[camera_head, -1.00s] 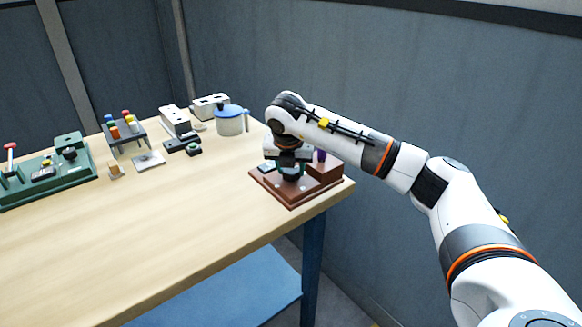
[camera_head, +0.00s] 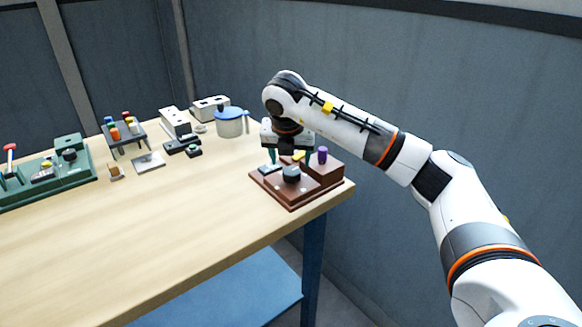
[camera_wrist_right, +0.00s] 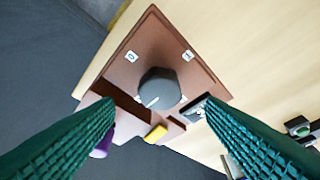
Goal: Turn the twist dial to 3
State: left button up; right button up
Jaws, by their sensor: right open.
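The twist dial is a dark grey round knob (camera_head: 291,174) on the reddish-brown board (camera_head: 292,202) at the table's right corner. In the right wrist view the dial (camera_wrist_right: 159,85) shows a white mark at its lower edge, pointing down and slightly left. Two small white labels lie on the board beyond it, one left (camera_wrist_right: 131,56) and one right (camera_wrist_right: 187,55); their figures are too small to read surely. My right gripper (camera_head: 289,159) is open and empty above the board, its green fingers apart on either side of the dial's line. My left gripper is out of view.
The board also carries a purple knob (camera_head: 322,155), a yellow piece (camera_wrist_right: 156,133) and a raised brown block. A blue-lidded pot (camera_head: 230,123), grey blocks and a green board (camera_head: 50,176) stand farther left. The table's front middle is clear.

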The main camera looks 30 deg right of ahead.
jog(key=v, duration=0.7)
dwell(0.4)
